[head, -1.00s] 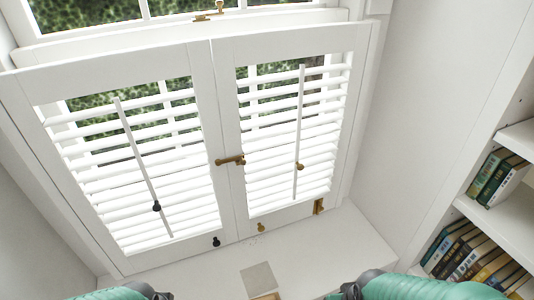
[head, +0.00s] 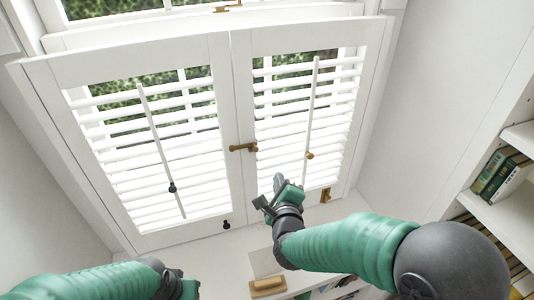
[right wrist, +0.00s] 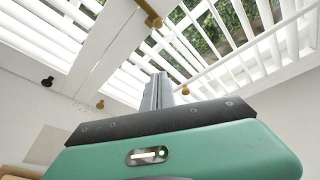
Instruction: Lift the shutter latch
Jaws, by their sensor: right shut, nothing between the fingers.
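The shutter latch (head: 243,147) is a brass lever lying roughly level across the seam between the two white shutter panels. Its brass also shows at the top of the right wrist view (right wrist: 152,18). My right gripper (head: 277,182) is shut and empty, in front of the lower right panel, below and right of the latch and apart from it. Its closed fingers (right wrist: 158,92) point up toward the shutters in the right wrist view. My left gripper (head: 182,287) is low at the left, far from the latch; its fingers are partly cut off and unclear.
A black knob (head: 226,225) sits at the left panel's bottom. Tilt rods carry a black knob (head: 172,188) and a brass knob (head: 310,155). A wooden block (head: 268,287) and grey square (head: 265,262) lie below. A bookshelf (head: 508,210) stands at right.

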